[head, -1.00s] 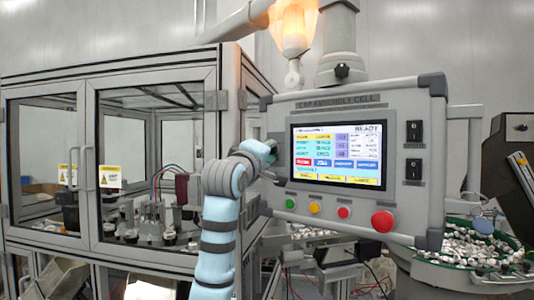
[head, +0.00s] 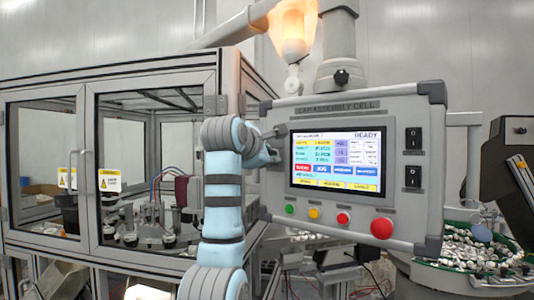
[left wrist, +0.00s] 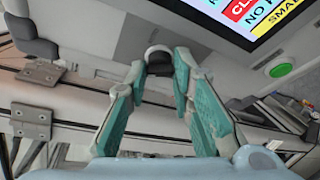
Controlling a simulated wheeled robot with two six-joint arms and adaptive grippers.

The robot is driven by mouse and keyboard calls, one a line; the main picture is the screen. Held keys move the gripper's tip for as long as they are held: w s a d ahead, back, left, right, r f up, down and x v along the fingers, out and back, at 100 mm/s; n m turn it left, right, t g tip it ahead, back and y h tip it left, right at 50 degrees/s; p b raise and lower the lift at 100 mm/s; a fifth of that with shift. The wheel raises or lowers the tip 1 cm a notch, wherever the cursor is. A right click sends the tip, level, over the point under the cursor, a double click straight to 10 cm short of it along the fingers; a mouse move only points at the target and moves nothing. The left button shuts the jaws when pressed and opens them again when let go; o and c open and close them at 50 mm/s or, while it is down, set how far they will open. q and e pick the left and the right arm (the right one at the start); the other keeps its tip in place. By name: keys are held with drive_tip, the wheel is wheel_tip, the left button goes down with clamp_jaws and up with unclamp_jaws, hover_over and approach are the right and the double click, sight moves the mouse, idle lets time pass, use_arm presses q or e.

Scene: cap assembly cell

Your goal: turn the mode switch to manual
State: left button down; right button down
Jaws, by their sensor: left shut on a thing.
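The control panel (head: 460,190) carries a lit screen (head: 336,160) reading READY. The mode switch appears to be the small dark knob with a pale rim (left wrist: 158,66) on the panel's left strip, seen in the left wrist view. My left gripper (left wrist: 160,57) has a teal finger on each side of this knob and is shut on it. In the head view my left gripper (head: 274,156) is at the panel's left edge, and my wrist hides the knob. I cannot read which way the switch points. My right gripper is in neither view.
Below the screen are a green button (head: 290,209), a yellow button (head: 314,213), a red button (head: 343,218) and a large red mushroom button (head: 382,228). A glazed machine enclosure (head: 150,80) stands at left, close behind my arm.

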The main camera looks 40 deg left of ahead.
use_arm(q)
drive_tip(key=n+h, duration=0.1)
drive_tip(key=n, duration=0.1)
drive_tip(key=shift+a+r+n+g+p, duration=0.1)
drive_tip(key=shift+n+g+p, duration=0.2)
drive_tip(key=shift+g+p, duration=0.1)
idle(0.3)
drive_tip(key=c, duration=1.4)
unclamp_jaws()
drive_tip(key=v, duration=0.7)
drive_tip(key=shift+s, duration=0.4)
drive_tip(key=shift+w+a, duration=0.1)
drive_tip(key=shift+w, duration=0.05)
